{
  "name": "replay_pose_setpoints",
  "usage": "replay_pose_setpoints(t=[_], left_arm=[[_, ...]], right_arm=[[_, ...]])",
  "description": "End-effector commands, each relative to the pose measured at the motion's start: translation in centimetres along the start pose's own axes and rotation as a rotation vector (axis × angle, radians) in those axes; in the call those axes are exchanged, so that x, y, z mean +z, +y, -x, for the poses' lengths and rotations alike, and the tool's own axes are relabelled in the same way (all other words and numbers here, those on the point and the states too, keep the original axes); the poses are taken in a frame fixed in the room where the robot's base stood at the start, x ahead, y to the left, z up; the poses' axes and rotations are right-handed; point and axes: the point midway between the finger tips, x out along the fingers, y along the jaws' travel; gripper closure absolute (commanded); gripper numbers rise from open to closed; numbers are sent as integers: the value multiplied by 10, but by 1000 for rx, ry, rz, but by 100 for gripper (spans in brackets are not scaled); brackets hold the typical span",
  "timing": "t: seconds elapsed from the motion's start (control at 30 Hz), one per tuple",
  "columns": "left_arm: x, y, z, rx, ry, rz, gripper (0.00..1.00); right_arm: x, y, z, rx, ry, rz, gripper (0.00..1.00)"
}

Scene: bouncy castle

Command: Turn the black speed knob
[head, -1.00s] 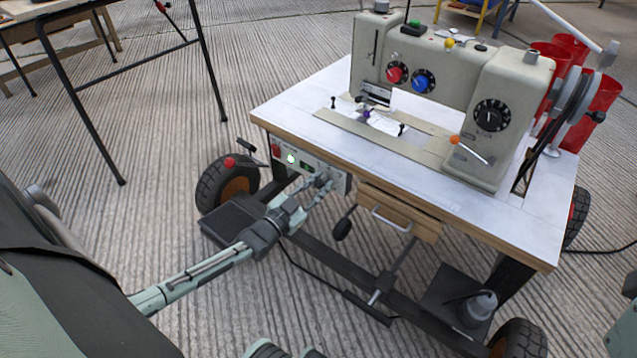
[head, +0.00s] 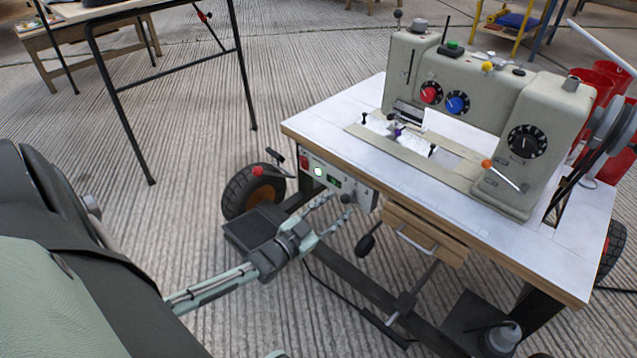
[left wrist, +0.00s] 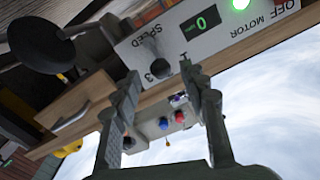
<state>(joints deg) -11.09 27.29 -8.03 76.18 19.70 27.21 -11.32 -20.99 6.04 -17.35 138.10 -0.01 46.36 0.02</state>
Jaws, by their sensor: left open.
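The black speed knob (head: 346,198) is on the pale control panel (head: 362,198) under the front edge of the sewing table. In the left wrist view the knob (left wrist: 153,49) sits by the word SPEED, upside down, next to a green display (left wrist: 201,22) reading 0. My left gripper (head: 338,207) is open and empty, its fingers pointing at the panel just in front of and below the knob. In the left wrist view its fingertips (left wrist: 160,74) stand on either side of the knob's line, apart from it. My right gripper is not in view.
A green lamp (head: 318,171) is lit beside a red switch (head: 304,162) on the panel. A wooden drawer (head: 425,233) hangs right of the panel, with a black knee pad (head: 365,245) below. The sewing machine (head: 530,145) stands on the white tabletop (head: 350,105).

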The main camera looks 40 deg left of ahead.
Motion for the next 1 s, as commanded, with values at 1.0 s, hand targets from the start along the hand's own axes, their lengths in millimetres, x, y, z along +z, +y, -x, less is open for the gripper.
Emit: replay_pose_setpoints(t=[1.0], left_arm=[[0, 0, 79, 0, 0, 0, 57]], right_arm=[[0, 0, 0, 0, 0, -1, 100]])
